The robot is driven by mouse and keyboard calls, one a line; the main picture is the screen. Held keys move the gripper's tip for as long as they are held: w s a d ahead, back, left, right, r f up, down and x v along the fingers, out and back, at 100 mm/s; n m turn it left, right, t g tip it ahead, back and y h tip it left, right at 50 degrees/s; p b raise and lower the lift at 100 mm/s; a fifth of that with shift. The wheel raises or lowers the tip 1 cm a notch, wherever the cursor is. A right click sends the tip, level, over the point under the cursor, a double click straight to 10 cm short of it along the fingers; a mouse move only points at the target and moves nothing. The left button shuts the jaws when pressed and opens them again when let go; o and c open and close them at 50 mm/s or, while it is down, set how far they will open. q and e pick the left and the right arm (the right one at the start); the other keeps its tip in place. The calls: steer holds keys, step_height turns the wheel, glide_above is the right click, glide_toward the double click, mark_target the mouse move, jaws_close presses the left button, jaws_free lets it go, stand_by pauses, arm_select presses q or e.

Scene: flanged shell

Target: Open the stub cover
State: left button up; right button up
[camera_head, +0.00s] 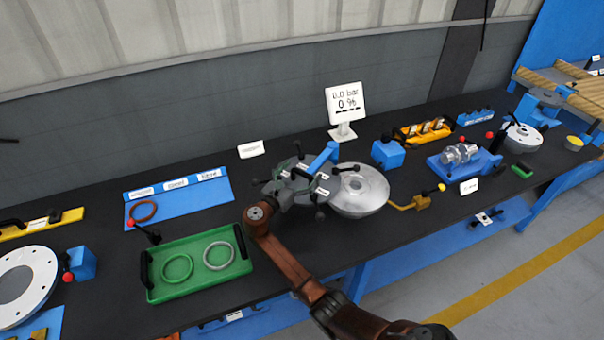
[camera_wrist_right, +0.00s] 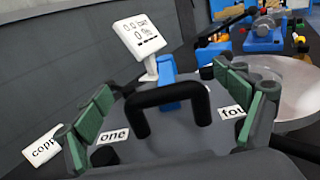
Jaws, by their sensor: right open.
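The stub cover (camera_wrist_right: 185,130) is a dark grey plate with a black U-shaped handle (camera_wrist_right: 168,96) and white tags reading "one" and "fou…". In the head view the cover (camera_head: 324,196) is partly hidden by my gripper, left of the silver domed shell (camera_head: 362,188). Black knobs stick out around it. My right gripper (camera_head: 298,184) is above the cover. In the right wrist view its green-padded fingers (camera_wrist_right: 166,90) are spread on both sides of the handle, with nothing visibly held. I cannot tell how far the fingertips are from the handle. My left gripper is not in view.
A display (camera_head: 345,103) reading 0.0 bar stands behind the shell. A green tray (camera_head: 200,285) with two rings lies to the left, and a blue mat (camera_head: 205,192) with an orange ring behind it.

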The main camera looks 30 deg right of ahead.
step_height(320, 180, up, 9)
steer(key=shift+f, duration=0.1)
steer(key=shift+c, duration=0.5)
